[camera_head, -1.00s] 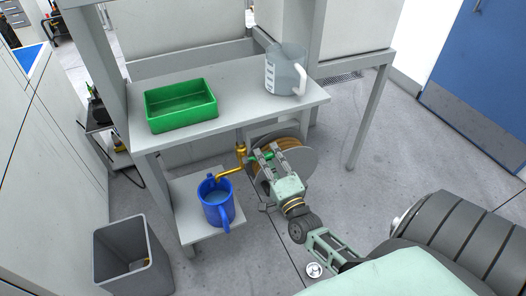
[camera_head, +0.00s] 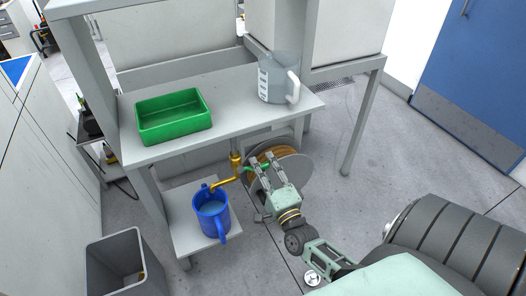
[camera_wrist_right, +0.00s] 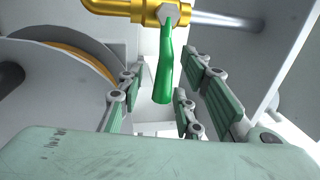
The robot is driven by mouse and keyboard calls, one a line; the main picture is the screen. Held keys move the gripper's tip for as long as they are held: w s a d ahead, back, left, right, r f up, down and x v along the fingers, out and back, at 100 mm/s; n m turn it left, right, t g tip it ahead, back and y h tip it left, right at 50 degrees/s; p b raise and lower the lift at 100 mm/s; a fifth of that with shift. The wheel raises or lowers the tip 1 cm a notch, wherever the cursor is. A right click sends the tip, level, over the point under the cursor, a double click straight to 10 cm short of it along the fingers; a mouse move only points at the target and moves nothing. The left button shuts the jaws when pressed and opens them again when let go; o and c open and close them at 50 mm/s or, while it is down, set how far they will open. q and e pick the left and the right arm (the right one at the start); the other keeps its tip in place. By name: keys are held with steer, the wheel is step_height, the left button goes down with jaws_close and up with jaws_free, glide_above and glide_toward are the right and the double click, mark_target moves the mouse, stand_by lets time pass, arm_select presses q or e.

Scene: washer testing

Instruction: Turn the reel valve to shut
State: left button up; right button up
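The reel valve is a brass fitting (camera_head: 237,163) with a green lever handle (camera_head: 257,168), beside the hose reel (camera_head: 292,166) under the shelf. In the right wrist view, the green handle (camera_wrist_right: 164,75) extends down the picture from the brass valve body (camera_wrist_right: 135,9). My right gripper (camera_head: 263,166) is at the handle. Its fingers (camera_wrist_right: 162,88) are spread on both sides of the handle, with visible gaps, so it is open. The finger pads partly hide the handle in the head view. My left gripper is not in view.
A blue mug (camera_head: 211,212) stands on the low shelf (camera_head: 190,240) under the brass spout. A green tray (camera_head: 173,117) and a clear jug (camera_head: 277,80) stand on the shelf above (camera_head: 235,115). A grey bin (camera_head: 122,262) stands at lower left. Floor right of the reel is clear.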

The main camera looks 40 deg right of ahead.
steer(key=shift+r, duration=0.1)
steer(key=v, duration=1.2)
